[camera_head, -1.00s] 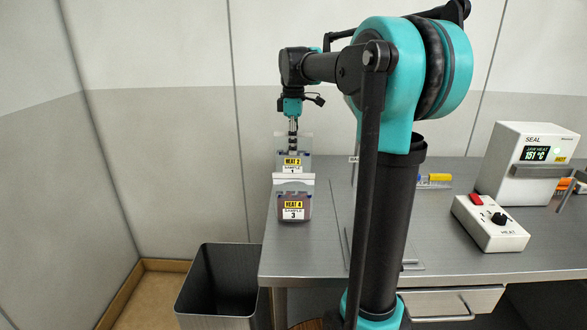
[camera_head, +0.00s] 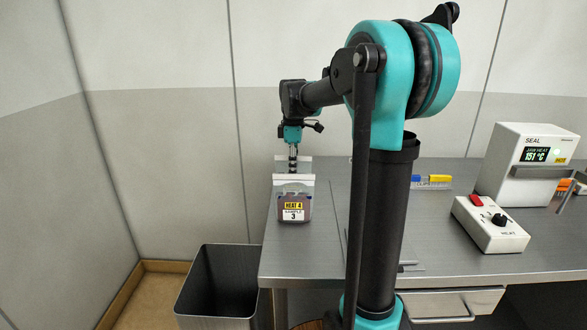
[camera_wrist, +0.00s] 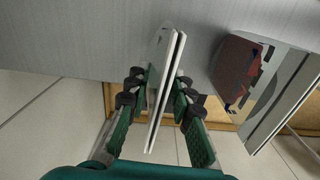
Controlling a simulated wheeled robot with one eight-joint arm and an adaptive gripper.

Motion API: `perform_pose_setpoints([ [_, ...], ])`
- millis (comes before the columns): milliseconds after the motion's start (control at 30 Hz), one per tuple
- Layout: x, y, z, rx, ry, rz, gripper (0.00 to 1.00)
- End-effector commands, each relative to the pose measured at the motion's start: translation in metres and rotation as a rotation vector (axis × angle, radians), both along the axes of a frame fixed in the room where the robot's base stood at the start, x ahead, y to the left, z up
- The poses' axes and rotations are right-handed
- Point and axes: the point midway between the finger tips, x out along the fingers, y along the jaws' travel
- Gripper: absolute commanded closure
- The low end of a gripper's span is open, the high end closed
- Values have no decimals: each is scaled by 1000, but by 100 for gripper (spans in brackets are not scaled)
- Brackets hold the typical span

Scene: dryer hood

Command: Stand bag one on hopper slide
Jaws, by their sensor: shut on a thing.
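My gripper (camera_head: 293,163) points down at the back left of the bench. It is shut on bag one, whose pale upper edge shows in the wrist view (camera_wrist: 162,95) as thin upright sheets between the green fingers (camera_wrist: 157,82). In the head view bag one's label is hidden behind the bag marked HEAT 4, SAMPLE 3 (camera_head: 293,208). That dark bag stands apart to the right in the wrist view (camera_wrist: 236,65). I cannot make out the hopper slide, nor whether bag one's bottom touches anything.
A dark bin (camera_head: 225,285) stands on the floor by the left end of the metal bench (camera_head: 330,262). The seal unit (camera_head: 527,165) and heat box (camera_head: 488,225) are at the right. Blue and yellow items (camera_head: 430,181) lie behind my arm. The wall is close at the back left.

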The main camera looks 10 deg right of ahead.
Motion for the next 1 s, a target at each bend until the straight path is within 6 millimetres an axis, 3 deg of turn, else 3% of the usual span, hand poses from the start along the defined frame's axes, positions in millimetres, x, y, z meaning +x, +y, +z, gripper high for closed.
perform_pose_setpoints([
  [33, 0, 0, -2, 0, 0, 0, 97],
  [67, 0, 0, -2, 0, 0, 0, 75],
  [200, 0, 0, -1, 0, 0, 0, 58],
  [533, 0, 0, -3, 0, 0, 0, 57],
  [633, 0, 0, 5, 0, 0, 0, 57],
  [767, 0, 0, 25, 0, 0, 0, 57],
  [1000, 2, 1, 78, 0, 0, 0, 57],
])
